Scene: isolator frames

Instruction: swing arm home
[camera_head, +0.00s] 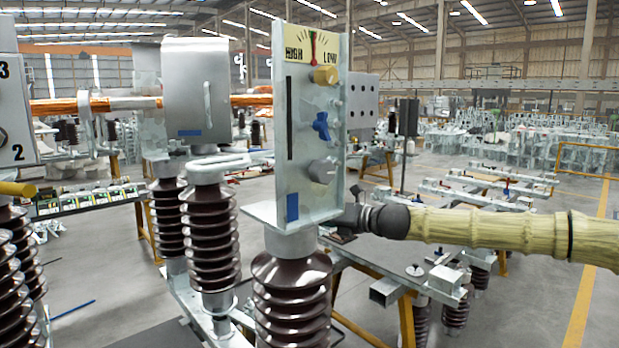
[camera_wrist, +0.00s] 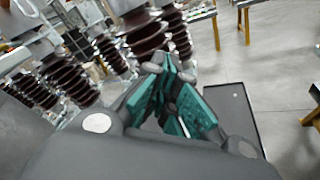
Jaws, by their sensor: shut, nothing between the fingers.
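My arm (camera_head: 500,232), in a cream ribbed sleeve, reaches in from the right edge of the head view. Its dark wrist end (camera_head: 385,220) sits at the right edge of the upright panel. My gripper (camera_wrist: 172,85) shows in the wrist view with dark linkages and teal finger pads; it is shut and empty. The upright grey panel (camera_head: 305,190) carries a HIGH/LOW gauge (camera_head: 312,48), a yellow knob (camera_head: 326,75), a blue knob (camera_head: 322,125) and a grey knob (camera_head: 323,169).
A brown ribbed insulator (camera_head: 290,300) stands under the panel, with others (camera_head: 210,240) to its left. A metal box (camera_head: 196,90) stands behind them. A low bench (camera_head: 400,260) lies below my arm. A dark mat (camera_wrist: 232,115) lies on the floor. Open floor (camera_head: 540,300) shows at right.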

